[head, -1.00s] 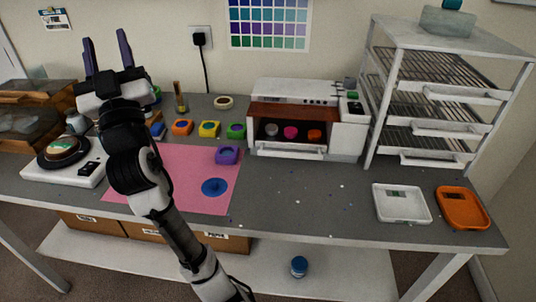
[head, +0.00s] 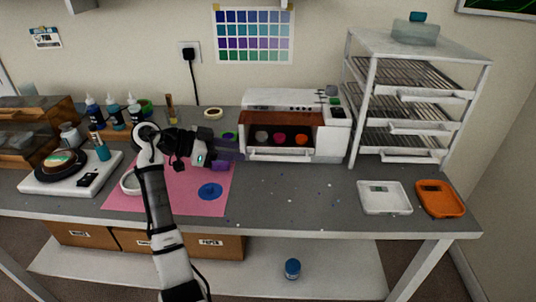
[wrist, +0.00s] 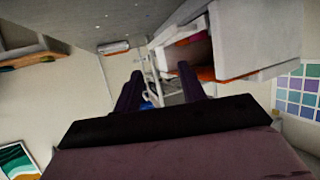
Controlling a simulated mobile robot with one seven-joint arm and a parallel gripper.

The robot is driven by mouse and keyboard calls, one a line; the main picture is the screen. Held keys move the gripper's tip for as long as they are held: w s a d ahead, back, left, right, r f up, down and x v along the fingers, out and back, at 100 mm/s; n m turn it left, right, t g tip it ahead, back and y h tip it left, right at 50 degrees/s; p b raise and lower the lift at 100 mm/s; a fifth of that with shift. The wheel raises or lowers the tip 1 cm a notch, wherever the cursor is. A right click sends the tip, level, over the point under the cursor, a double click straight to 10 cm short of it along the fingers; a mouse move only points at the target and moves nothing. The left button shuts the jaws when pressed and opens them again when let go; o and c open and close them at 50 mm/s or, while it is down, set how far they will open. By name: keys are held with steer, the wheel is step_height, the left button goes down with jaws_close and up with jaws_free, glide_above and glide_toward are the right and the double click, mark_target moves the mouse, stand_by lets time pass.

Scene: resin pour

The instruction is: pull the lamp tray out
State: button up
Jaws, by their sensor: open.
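The white curing lamp (head: 292,98) stands at the back of the bench, its front opening under a brown-red flap. Its lamp tray (head: 280,155) has a white bar handle along the front and seems to sit inside the lamp. A pale, a pink and an orange round piece (head: 301,139) show in the opening. My gripper (head: 228,155) is open and empty, left of the lamp, pointing right, apart from the handle. In the wrist view its two dark fingers (wrist: 161,80) are spread, with the lamp body (wrist: 258,35) at upper right. The arm hides several moulds.
A wire shelf rack (head: 420,50) stands right of the lamp. A white tray scale (head: 385,212) and an orange tray (head: 440,199) lie at front right. A pink mat (head: 120,206) with a blue disc (head: 210,191) lies under my arm. The bench before the lamp is clear except for specks.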

steer(key=p+x, duration=0.3)
steer(key=x, duration=0.8)
steer(key=shift+w+d+f, duration=0.1)
steer(key=shift+w+d, duration=0.1)
steer(key=shift+d, duration=0.15)
jaws_close()
